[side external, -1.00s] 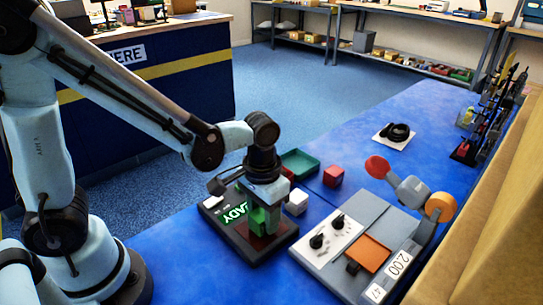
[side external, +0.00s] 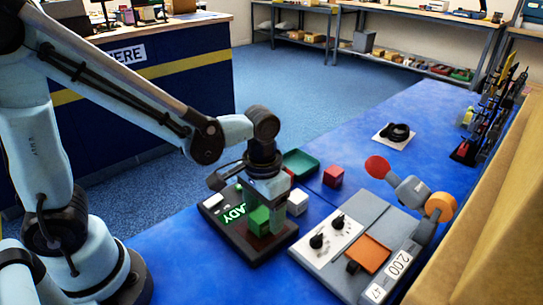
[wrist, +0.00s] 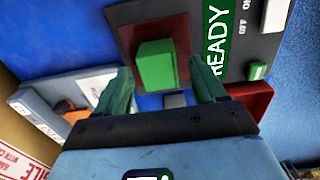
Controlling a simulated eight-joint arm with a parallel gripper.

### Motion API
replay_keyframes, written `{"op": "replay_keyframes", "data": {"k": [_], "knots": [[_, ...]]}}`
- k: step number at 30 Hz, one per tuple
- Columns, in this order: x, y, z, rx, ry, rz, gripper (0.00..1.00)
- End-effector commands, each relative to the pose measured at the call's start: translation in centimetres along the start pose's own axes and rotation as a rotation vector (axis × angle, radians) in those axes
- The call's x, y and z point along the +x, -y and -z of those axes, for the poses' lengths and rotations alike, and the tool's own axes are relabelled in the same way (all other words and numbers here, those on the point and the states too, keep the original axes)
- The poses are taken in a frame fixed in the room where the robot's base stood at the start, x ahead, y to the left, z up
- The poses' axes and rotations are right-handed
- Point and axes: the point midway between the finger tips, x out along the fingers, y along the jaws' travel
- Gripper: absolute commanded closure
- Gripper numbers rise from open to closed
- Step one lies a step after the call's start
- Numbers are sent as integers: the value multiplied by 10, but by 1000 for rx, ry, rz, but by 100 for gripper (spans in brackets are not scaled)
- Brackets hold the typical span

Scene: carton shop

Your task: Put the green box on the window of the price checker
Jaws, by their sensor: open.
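The price checker (side external: 215,222) is a dark slab with a lit green READY display (side external: 234,213) and a dark red window (side external: 277,241). It also shows in the wrist view (wrist: 240,88), with part of the window (wrist: 127,32). The green box (side external: 259,221) stands on the window; the wrist view shows it (wrist: 155,68) within the window area. My gripper (wrist: 162,70) is open, its green fingers spread on either side of the box with visible gaps. In the side view my gripper (side external: 268,205) hides part of the box and checker.
A white block (side external: 298,202) stands close beside the checker. A red cube (side external: 333,177) and a green tray (side external: 300,162) lie behind. A grey device with knobs and an orange plate (side external: 368,254) is at the right. The blue table beyond is mostly clear.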

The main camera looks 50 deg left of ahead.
Motion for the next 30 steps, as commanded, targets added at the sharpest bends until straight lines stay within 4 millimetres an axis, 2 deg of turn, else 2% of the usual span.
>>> {"op": "replay_keyframes", "data": {"k": [18,24,30], "knots": [[-86,0,0,1,1,-2,30],[-104,0,0,1,1,-2,30],[-109,6,-2,-2,-33,-10,30]]}}
